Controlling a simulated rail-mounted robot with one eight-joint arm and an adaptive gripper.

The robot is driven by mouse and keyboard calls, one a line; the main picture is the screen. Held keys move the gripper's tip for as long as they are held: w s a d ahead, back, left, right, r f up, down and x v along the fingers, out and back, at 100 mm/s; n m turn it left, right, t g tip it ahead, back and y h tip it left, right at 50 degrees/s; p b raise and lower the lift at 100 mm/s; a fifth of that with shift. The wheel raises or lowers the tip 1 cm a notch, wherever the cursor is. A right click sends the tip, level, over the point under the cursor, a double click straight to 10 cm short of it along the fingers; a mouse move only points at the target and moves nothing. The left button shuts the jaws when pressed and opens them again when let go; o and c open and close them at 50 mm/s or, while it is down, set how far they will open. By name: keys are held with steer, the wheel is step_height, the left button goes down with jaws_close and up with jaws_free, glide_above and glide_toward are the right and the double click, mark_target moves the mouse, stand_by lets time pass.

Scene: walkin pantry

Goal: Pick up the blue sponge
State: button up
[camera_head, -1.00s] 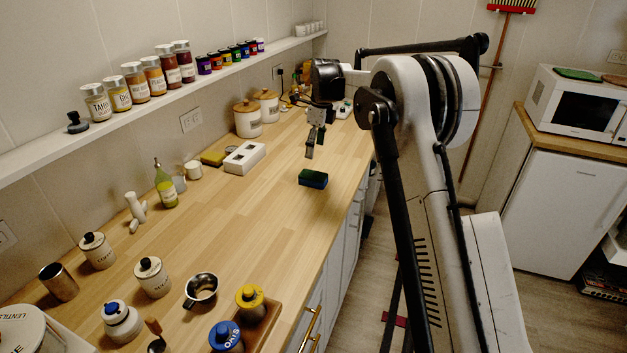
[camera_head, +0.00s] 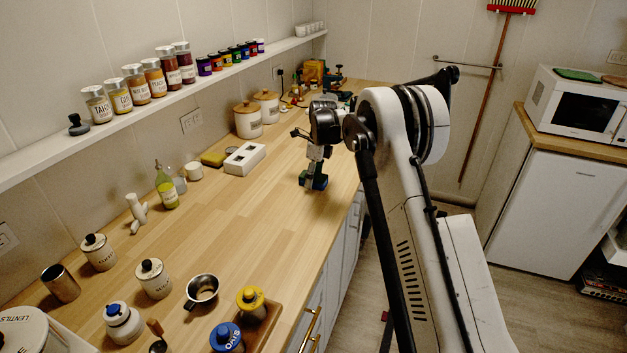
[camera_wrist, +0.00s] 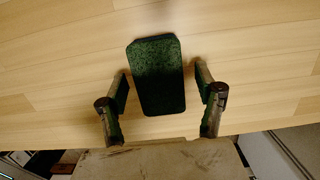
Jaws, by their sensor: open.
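The blue sponge (camera_head: 320,182) lies on the wooden counter near its front edge, partly hidden behind my gripper in the head view. My gripper (camera_head: 312,181) is low over the counter at the sponge. In the wrist view my gripper (camera_wrist: 161,90) is open, with one finger on each side of the sponge's near part. A gap shows between each finger and the sponge.
The wooden counter (camera_head: 220,225) is clear around the sponge. A white box with square openings (camera_head: 245,158) and a yellow sponge (camera_head: 212,159) lie to the left. Lidded canisters (camera_head: 248,121) stand toward the wall. The counter's front edge is close on the right.

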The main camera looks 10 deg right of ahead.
steer(key=shift+a+f, duration=0.1)
steer(key=shift+f, duration=0.35)
steer(key=c, duration=0.8)
steer(key=shift+c, duration=0.4)
steer(key=shift+r, duration=0.1)
steer(key=shift+r, duration=0.4)
steer(key=r, duration=0.3)
steer(key=shift+s+a+r+b, duration=0.2)
steer(key=shift+a+r+b, duration=0.1)
steer(key=shift+a+r, duration=0.05)
steer(key=s+a+r, duration=0.6)
steer(key=a, duration=0.3)
steer(key=shift+r+b, duration=0.2)
steer(key=shift+b, duration=0.25)
steer(key=shift+o, duration=0.4)
